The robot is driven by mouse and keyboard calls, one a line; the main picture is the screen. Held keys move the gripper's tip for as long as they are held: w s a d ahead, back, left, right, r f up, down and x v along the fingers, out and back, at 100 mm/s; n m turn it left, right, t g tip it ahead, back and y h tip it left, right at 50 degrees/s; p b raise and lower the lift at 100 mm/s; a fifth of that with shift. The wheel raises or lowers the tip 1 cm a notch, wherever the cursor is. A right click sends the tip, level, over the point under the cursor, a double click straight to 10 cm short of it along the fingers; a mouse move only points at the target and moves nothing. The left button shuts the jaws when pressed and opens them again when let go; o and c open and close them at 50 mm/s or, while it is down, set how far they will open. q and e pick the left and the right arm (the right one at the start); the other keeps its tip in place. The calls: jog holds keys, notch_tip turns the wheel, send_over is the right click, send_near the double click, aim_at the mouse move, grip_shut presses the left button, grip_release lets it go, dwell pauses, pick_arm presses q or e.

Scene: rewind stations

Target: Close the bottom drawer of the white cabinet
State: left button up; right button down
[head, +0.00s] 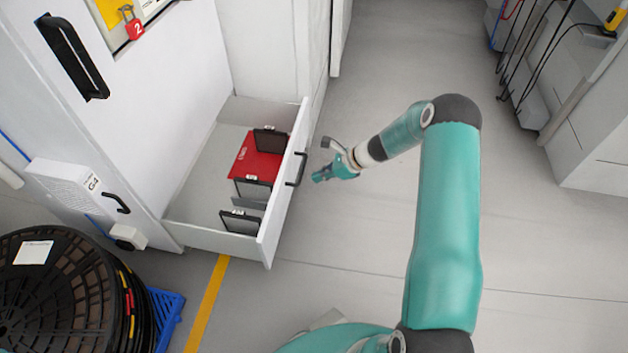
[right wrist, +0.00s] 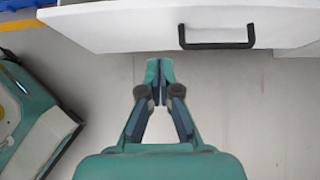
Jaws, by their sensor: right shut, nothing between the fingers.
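The bottom drawer (head: 283,195) of the white cabinet (head: 150,100) is pulled out, with a black handle (head: 297,169) on its front. Inside the drawer lie a red item and several dark framed pieces. My right gripper (head: 317,177) is shut and empty, just outside the drawer front, near the handle and apart from it. In the right wrist view the shut fingers (right wrist: 160,66) point toward the drawer front (right wrist: 130,28), left of the handle (right wrist: 217,44), with a gap between. My left gripper is not in view.
A large black reel (head: 60,290) stands at lower left with a blue pallet (head: 165,315) beside it. A yellow floor line (head: 207,305) runs below the drawer. A red padlock (head: 133,27) hangs higher on the cabinet.

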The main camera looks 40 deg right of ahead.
aim_at(281, 186)
jog(key=b+x, duration=0.1)
jog(key=x, duration=0.2)
jog(key=r+b+x, duration=0.1)
jog(key=x, duration=0.3)
jog(key=w+a+b+x, duration=0.1)
jog(key=x, duration=0.2)
jog(key=shift+w+a+r, duration=0.1)
jog(key=shift+w+a, duration=0.35)
jog(key=shift+w, duration=0.05)
